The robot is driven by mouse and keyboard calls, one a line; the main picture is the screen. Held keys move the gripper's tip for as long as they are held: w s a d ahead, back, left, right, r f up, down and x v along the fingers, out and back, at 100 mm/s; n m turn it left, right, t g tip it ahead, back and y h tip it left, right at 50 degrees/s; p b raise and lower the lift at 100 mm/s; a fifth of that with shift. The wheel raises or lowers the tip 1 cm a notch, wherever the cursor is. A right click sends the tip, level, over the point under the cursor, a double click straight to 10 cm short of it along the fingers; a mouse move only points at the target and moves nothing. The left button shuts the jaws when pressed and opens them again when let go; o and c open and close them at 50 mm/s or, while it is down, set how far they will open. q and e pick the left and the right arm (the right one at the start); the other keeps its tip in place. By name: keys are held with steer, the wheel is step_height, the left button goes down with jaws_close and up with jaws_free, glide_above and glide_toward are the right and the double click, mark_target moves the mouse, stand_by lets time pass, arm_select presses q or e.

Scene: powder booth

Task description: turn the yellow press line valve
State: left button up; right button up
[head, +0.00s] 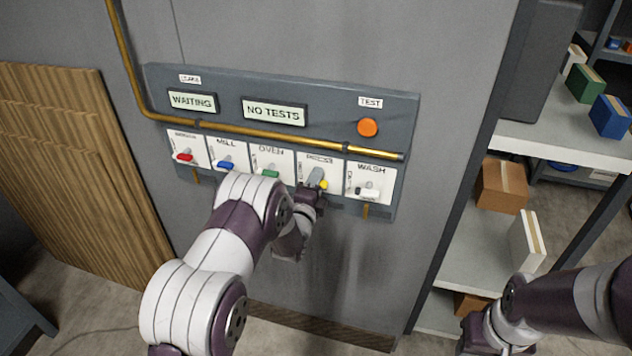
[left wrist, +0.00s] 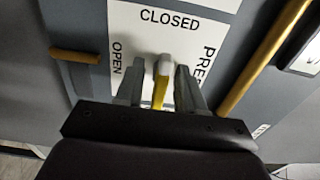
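The yellow press valve handle (head: 323,184) is on the PRESS plate of the wall panel, second from the right. It also shows in the left wrist view (left wrist: 160,88), a yellow lever with a pale end at the pivot. The plate there reads CLOSED at the top and OPEN at the left. My left gripper (head: 316,182) is at this valve. In the left wrist view its two fingers (left wrist: 160,84) stand on either side of the handle, with narrow gaps, so it looks open. My right gripper (head: 488,338) is low at the right, its fingers not clear.
Neighbouring valves are red (head: 184,157), blue (head: 226,165), green (head: 270,174) and white (head: 368,193). A brass pipe (head: 270,132) runs above them. An orange TEST button (head: 368,127) and displays reading WAITING and NO TESTS sit higher. Shelves with boxes (head: 501,186) stand at right.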

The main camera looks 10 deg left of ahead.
arm_select(q)
jaws_close()
steer(key=n+b, duration=0.2)
steer(key=shift+f+n+b, duration=0.2)
steer(key=shift+n+b, duration=0.1)
steer(key=n+b, duration=0.4)
steer(key=n, duration=0.2)
steer(key=shift+b, duration=0.4)
steer(key=n+b, duration=0.3)
steer(key=n, duration=0.2)
steer(key=shift+s+n+b, duration=0.1)
steer(key=shift+n+b, duration=0.25)
steer(key=shift+n, duration=0.05)
steer(key=shift+r+n+b, duration=0.1)
steer(key=shift+n+b, duration=0.9)
steer(key=shift+n, duration=0.7)
